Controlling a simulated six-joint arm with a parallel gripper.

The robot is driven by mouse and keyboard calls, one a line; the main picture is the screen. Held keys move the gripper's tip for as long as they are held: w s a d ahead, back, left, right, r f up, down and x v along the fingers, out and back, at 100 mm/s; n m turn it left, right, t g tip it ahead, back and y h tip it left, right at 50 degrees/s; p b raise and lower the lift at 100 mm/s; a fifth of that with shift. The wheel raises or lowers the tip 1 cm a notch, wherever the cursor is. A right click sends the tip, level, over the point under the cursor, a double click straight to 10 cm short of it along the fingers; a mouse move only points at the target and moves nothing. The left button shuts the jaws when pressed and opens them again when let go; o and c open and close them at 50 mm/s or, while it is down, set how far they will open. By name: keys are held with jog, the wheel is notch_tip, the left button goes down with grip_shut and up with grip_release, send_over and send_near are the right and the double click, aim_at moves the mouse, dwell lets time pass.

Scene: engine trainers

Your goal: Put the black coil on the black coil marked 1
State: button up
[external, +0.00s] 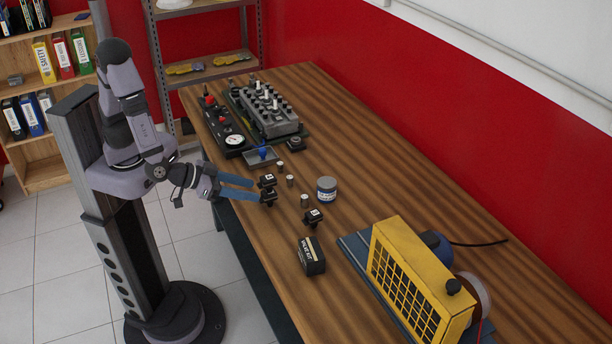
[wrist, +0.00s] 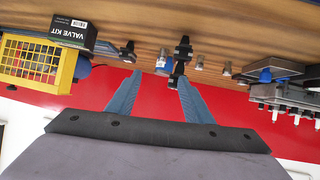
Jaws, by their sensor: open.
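Two black coils stand close together at the table's near edge in the external view, a rear one (external: 267,181) and a front one (external: 268,196). A third black coil (external: 313,217) stands apart to the right, with a white mark on top. Marks on the coils are too small to read, so I cannot tell which is marked 1. My gripper (external: 256,190) is open, its blue fingers reaching toward the close pair. In the wrist view, black coil parts (wrist: 183,48) show beyond the right fingertip of my gripper (wrist: 160,78), and another coil (wrist: 127,50) beyond the left fingertip.
Small metal cylinders (external: 304,201) and a blue-white can (external: 326,190) stand near the coils. A black valve kit box (external: 311,256) and a yellow grille unit (external: 409,280) are to the right. The engine block (external: 268,108) is at the back. The table's wall side is mostly clear.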

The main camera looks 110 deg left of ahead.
jog(key=s+d+f+m+g+h, duration=0.25)
jog(key=d+m+h, duration=0.25)
jog(key=d+h, duration=0.3)
jog(key=s+a+m+g, duration=0.1)
jog(key=s+a+g, duration=0.1)
jog(key=s, duration=0.3)
jog(key=s+a+m+g, duration=0.1)
jog(key=s+a+g, duration=0.1)
jog(key=s, duration=0.3)
jog(key=s+a+f+m+g, duration=0.1)
jog(key=s+a+g, duration=0.1)
jog(key=s, duration=0.4)
jog(key=shift+a+g+y, duration=0.35)
jog(key=shift+g+y, duration=0.05)
jog(key=shift+g, duration=0.25)
jog(key=shift+w, duration=0.1)
jog(key=shift+r, duration=0.1)
